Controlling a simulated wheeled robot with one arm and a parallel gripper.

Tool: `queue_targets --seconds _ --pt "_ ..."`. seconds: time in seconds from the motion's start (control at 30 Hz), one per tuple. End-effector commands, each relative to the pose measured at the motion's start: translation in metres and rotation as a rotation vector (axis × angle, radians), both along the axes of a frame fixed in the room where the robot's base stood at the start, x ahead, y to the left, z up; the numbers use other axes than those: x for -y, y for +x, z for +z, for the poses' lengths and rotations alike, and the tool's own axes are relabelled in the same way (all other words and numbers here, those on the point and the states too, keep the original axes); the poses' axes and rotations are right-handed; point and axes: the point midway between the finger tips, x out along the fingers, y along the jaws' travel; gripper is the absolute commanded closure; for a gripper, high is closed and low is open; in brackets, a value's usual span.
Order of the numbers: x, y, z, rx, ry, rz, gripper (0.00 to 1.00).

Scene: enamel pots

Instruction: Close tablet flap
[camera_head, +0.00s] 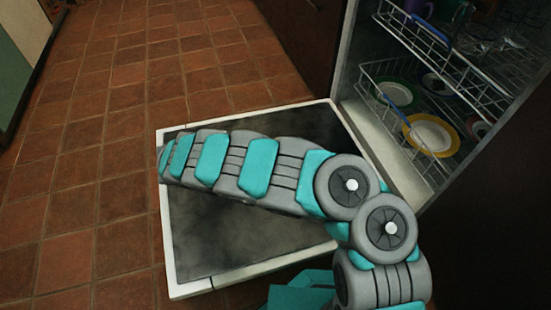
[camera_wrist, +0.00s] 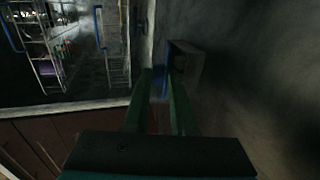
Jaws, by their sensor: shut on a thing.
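The dishwasher door (camera_head: 215,240) lies folded down and open, its dark inner face upward inside a pale rim. In the wrist view, a small grey box-like dispenser (camera_wrist: 190,62) stands out from that dark inner face. A blue panel, which looks like the tablet flap (camera_wrist: 166,73), stands raised along its left side. My gripper (camera_wrist: 161,82) has its two green fingers at this panel, shut on it with the panel between the tips. The exact contact is dark and hard to see. In the head view my arm hides the gripper and the flap.
The upper rack (camera_head: 440,60) and lower rack (camera_head: 385,75) are inside the open dishwasher. A yellow-rimmed plate (camera_head: 432,134) and other dishes are in the lower one. Brown tiled floor (camera_head: 80,200) is clear left of the door. A dark cabinet front (camera_head: 305,45) is behind.

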Motion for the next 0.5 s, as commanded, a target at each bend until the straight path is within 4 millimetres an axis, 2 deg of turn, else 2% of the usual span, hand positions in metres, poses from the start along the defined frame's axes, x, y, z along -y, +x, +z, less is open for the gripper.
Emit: queue_targets --seconds 0.07,0.1,0.3,0.5 --pt "0.0005 0.001 0.0009 0.002 -0.001 0.001 1.0" --pt "0.0005 0.001 0.0009 0.002 -0.001 0.001 0.73" --pt "0.0003 0.0007 0.0006 0.001 -0.001 0.001 0.51" --pt "0.0001 0.0004 0.0 0.0 0.0 0.001 0.5"
